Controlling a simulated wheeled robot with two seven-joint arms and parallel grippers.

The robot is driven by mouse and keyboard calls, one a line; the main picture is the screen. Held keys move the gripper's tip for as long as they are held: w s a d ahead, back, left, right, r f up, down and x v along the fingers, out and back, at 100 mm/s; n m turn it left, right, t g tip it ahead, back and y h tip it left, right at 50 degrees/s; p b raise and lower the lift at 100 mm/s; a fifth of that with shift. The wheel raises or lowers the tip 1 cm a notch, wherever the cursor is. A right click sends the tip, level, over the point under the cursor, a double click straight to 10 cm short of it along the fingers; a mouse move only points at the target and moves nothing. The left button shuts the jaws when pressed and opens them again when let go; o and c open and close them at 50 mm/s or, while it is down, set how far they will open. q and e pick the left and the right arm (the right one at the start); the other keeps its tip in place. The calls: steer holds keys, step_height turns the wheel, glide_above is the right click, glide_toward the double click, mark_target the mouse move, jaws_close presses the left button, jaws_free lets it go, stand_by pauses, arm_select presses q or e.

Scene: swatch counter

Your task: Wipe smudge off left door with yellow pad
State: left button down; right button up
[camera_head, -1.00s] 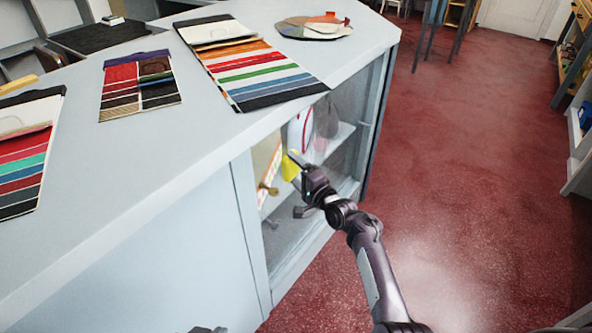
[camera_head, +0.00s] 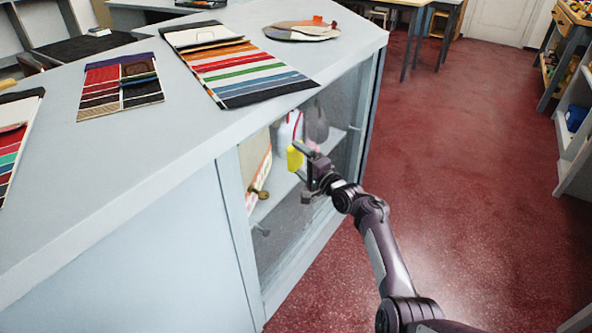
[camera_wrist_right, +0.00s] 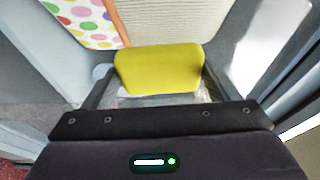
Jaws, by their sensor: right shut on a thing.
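The yellow pad (camera_head: 294,158) is held in my right gripper (camera_head: 305,166), in front of the glazed front (camera_head: 285,215) of the grey counter. In the right wrist view the pad (camera_wrist_right: 158,72) sits upright between the two fingers of my right gripper (camera_wrist_right: 158,85). I cannot tell whether the pad touches the glass. A brass knob (camera_head: 260,194) shows at the left part of the glazed front. I cannot clearly tell the smudge from things behind the glass, nor where one door ends and the other begins. My left gripper is out of view.
Striped swatch sheets (camera_head: 235,70) and a round sample card (camera_head: 302,30) lie on the counter top (camera_head: 200,125). A polka-dot item (camera_wrist_right: 85,20) shows behind the pad. The red floor (camera_head: 460,180) to the right is clear; shelves (camera_head: 575,150) stand at the far right.

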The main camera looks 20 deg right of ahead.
steer(key=shift+w+d, duration=0.35)
steer(key=shift+d, duration=0.1)
steer(key=w+d+b, duration=0.1)
steer(key=b, duration=0.1)
steer(key=w+d+b, duration=0.1)
steer(key=d+b, duration=0.1)
steer(key=shift+w, duration=0.15)
steer(key=s+d+p, duration=0.3)
steer(key=s+p, duration=0.1)
steer(key=p, duration=0.1)
steer(key=shift+s+d, duration=0.4)
